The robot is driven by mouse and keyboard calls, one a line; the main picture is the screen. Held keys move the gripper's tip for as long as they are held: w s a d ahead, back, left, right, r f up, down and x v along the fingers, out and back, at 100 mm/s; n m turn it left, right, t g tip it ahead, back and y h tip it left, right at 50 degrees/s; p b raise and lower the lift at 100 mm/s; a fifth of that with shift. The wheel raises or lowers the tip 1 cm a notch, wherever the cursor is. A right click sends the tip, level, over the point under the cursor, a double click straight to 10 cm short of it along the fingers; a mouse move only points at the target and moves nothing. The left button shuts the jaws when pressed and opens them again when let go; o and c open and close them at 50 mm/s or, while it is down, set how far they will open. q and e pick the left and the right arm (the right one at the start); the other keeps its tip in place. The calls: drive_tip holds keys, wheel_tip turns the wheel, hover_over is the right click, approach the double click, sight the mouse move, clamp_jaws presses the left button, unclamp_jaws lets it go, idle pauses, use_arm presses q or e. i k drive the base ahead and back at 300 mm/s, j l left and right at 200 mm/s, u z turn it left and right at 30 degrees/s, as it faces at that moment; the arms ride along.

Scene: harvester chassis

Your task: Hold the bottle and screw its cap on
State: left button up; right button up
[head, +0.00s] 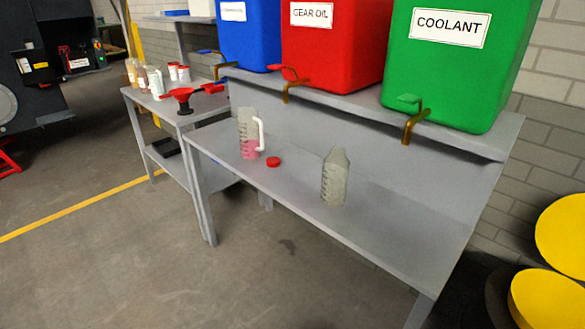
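A translucent grey-green bottle (335,180) with a narrowing top stands upright on the grey metal table (400,235). No cap shows on its top. A small red cap (274,162) lies on the same table, to the left of the bottle and apart from it. Neither of my grippers is in the head view.
A clear jug (249,138) with a white handle and pink liquid stands left of the cap. Blue, red (335,45) and green (455,65) tanks with taps sit on a raised shelf behind. A side table (150,100) holds funnels and small bottles. Open floor lies in front.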

sight(335, 166)
drive_tip(key=i+j, duration=0.2)
drive_tip(key=i+j+z, duration=0.15)
drive_tip(key=j, duration=0.3)
drive_tip(key=i+j, duration=0.25)
drive_tip(key=i+j+z, duration=0.15)
drive_tip(key=j, duration=0.25)
drive_tip(key=i+j, duration=0.25)
drive_tip(key=j, duration=0.15)
drive_tip(key=i+j+z, duration=0.1)
drive_tip(key=j, duration=0.25)
drive_tip(key=i+j+z, duration=0.1)
drive_tip(key=i+j, duration=0.3)
drive_tip(key=j, duration=0.35)
drive_tip(key=z, duration=0.05)
